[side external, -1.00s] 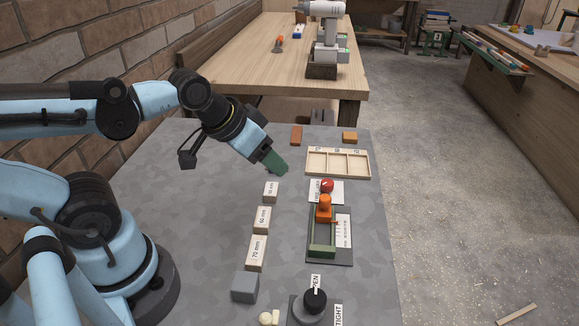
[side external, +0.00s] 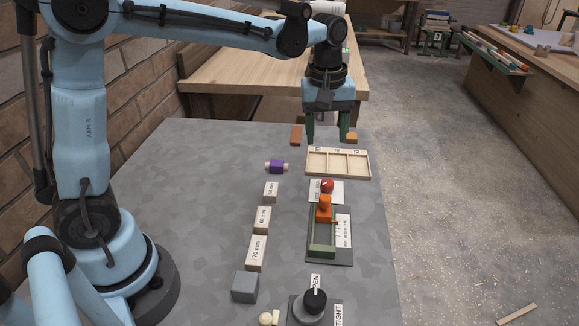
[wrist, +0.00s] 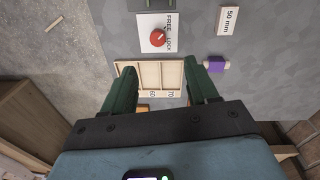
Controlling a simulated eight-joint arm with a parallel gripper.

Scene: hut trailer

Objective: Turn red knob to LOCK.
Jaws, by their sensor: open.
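The red knob (side external: 327,185) sits on a white card beyond the orange-and-green clamp. In the wrist view the knob (wrist: 158,37) is at upper middle, on the card (wrist: 146,46) printed FREE and LOCK. FREE is at the top and LOCK lower down. A small pale mark shows on the knob, but I cannot tell for sure which word it points to. My gripper (side external: 327,138) is open and points down behind the wooden tray, apart from the knob. In the wrist view its green fingers (wrist: 160,72) are wide apart over the tray, with nothing between them held.
The three-compartment tray (side external: 340,178) lies between my gripper and the knob. The clamp (side external: 322,251) stands just in front of the knob. Marked wooden blocks (side external: 256,253) and a purple piece (side external: 276,167) lie to the left. A black knob (side external: 315,300) is at the front.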

